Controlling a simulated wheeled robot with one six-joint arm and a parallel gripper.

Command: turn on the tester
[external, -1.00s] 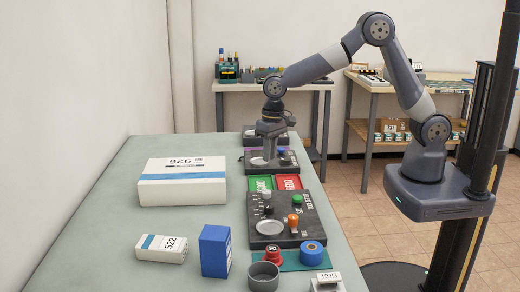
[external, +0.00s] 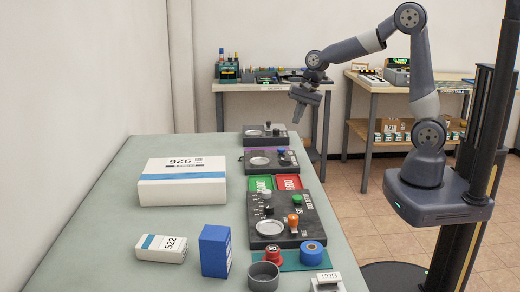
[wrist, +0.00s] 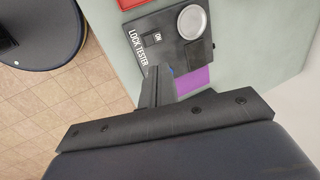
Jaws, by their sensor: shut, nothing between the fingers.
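The lock tester (external: 262,168) is a dark panel with a round silver dish, in the middle of the row of devices on the long table. In the wrist view the tester (wrist: 170,50) shows its LOCK TESTER lettering and a small ON label beside the switch area. A blue knob (external: 281,151) stands at its back edge. My gripper (external: 297,118) is shut and empty, raised above and to the right of the tester, apart from it. In the wrist view my fingers (wrist: 157,88) hide part of the panel's near edge.
Green (external: 260,184) and red (external: 289,183) pads lie in front of the tester. A larger dark panel (external: 292,236) with knobs is nearer. Another device (external: 253,143) sits behind. A white box (external: 183,190) and a blue box (external: 214,251) stand left. Tiled floor lies right.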

